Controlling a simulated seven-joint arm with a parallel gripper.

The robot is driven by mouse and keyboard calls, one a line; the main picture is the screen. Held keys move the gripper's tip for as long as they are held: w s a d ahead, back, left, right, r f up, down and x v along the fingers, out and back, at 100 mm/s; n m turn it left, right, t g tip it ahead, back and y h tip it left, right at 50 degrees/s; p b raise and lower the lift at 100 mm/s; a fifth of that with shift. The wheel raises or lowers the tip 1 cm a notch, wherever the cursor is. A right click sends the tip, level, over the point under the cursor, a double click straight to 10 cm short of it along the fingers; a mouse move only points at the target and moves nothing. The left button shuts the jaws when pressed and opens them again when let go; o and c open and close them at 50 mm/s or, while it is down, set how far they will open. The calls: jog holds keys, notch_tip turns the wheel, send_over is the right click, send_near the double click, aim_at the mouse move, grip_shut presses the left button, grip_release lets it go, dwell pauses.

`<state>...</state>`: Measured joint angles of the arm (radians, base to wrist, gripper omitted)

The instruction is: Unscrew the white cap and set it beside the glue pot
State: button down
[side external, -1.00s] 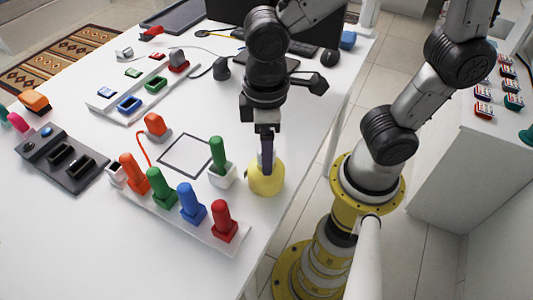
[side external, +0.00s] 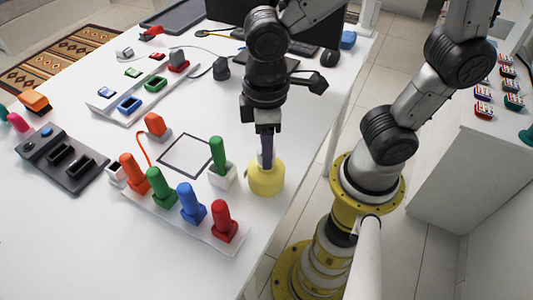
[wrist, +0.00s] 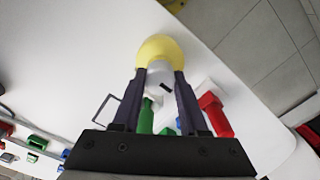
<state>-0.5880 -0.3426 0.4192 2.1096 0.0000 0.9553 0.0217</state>
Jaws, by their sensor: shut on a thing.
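The yellow glue pot (side external: 267,181) stands upright near the table's right edge. It also shows at the top of the wrist view (wrist: 158,47). The white cap (wrist: 160,73) is between my fingertips, against the top of the pot. My gripper (side external: 266,163) points down over the pot and is shut on the cap. In the side view the fingers hide the cap. I cannot tell whether the cap is still threaded on the pot.
A green-handled piece in a white holder (side external: 221,172) stands close left of the pot. A white rack (side external: 180,221) with several coloured handles is in front. A black-outlined square (side external: 186,155) on the table is empty. The table edge lies just right of the pot.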

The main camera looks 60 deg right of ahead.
jog(key=n, duration=0.4)
jog(key=shift+n, duration=0.4)
jog(key=n, duration=1.1)
jog(key=shift+n, duration=0.4)
jog(key=shift+c, duration=1.8)
grip_release()
jog(key=shift+c, duration=0.4)
